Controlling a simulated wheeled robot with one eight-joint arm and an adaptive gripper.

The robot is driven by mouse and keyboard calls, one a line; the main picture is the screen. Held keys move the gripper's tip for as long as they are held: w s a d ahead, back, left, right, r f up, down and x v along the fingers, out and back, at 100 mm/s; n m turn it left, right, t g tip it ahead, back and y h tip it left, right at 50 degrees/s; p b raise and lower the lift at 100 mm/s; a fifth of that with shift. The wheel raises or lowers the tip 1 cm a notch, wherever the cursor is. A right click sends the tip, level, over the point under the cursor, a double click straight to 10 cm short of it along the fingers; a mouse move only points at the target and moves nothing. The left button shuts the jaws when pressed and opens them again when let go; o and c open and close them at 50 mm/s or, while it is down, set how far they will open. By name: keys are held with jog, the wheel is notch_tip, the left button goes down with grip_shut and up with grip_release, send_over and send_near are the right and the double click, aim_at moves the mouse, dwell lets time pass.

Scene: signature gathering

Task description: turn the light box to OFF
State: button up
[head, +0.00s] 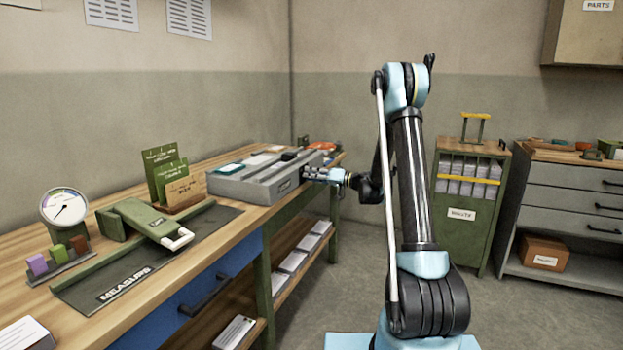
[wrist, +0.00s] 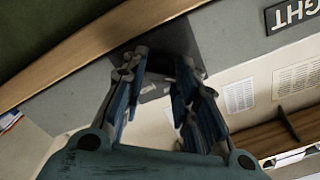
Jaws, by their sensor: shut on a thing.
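The light box (head: 235,186) is a long grey box on the workbench, with a dark label on its front face. In the wrist view the grey box (wrist: 232,42) carries an upside-down label (wrist: 292,14) reading "GHT", cut off by the frame edge. My gripper (head: 308,174) is at the box's right front end. In the wrist view its blue fingers (wrist: 160,88) close around a dark knob-like part (wrist: 158,60) on the box. The fingers and shadow hide much of this part. I cannot read its setting or see an OFF mark.
A measuring mat (head: 110,265), a dial gauge (head: 65,207) and a green stapler-like tool (head: 150,220) lie left on the bench. Green cards (head: 165,172) stand behind. A green cabinet (head: 465,205) and grey drawers (head: 575,195) stand right. Floor between bench and cabinet is clear.

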jog(key=o, duration=1.1)
jog(key=shift+w+d+f, duration=0.1)
jog(key=shift+f, duration=0.1)
jog(key=shift+r, duration=0.1)
jog(key=v, duration=1.2)
